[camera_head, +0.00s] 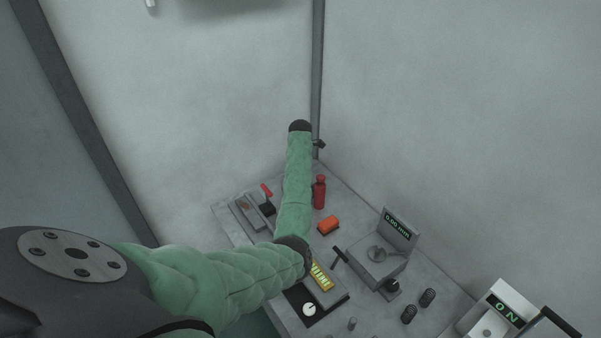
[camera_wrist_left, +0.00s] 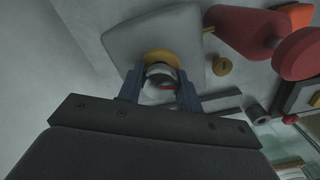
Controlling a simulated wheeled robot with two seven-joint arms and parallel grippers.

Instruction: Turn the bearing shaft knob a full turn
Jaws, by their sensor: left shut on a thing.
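In the left wrist view a round knob (camera_wrist_left: 161,73) with a pale body, dark top and red mark sits by a yellow ring (camera_wrist_left: 160,57) on a grey plate (camera_wrist_left: 190,30). I take it for the bearing shaft knob. My left gripper (camera_wrist_left: 160,92) is shut on it, one dark finger on each side. In the head view my green-sleeved left arm runs up past the bench; its fingers and the held knob cannot be made out there. My right gripper is in neither view.
A red bottle-shaped thing (camera_head: 319,191) stands close right of my forearm, with an orange block (camera_head: 328,225) nearby. A red-handled lever (camera_head: 267,192) is left. A display box (camera_head: 398,228), springs (camera_head: 409,314) and a white dial (camera_head: 309,309) crowd the grey bench (camera_head: 352,197).

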